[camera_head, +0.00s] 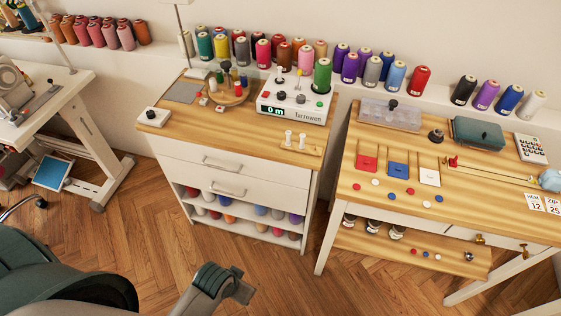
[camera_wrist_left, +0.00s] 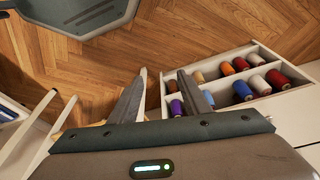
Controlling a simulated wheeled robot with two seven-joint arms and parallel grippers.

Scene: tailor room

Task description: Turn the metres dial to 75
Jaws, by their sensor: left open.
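A white winder unit marked Tarrowum (camera_head: 293,102) stands at the back right of the wooden-topped cabinet. Its green display (camera_head: 276,111) reads 0 m. Several small knobs sit on its top, including a dark one (camera_head: 300,99); which is the metres dial I cannot tell. A green spool (camera_head: 322,75) stands on its right side. My left gripper (camera_head: 243,292) is low in front of the cabinet, well away from the winder. In the left wrist view its two fingers (camera_wrist_left: 162,76) are apart with nothing between them. My right gripper is not in view.
A small white box with a black knob (camera_head: 153,116) sits at the cabinet top's left. Shelves of spools (camera_wrist_left: 250,80) lie below the drawers. A cluttered wooden table (camera_head: 350,184) stands right. The floor (camera_head: 150,220) in front is clear.

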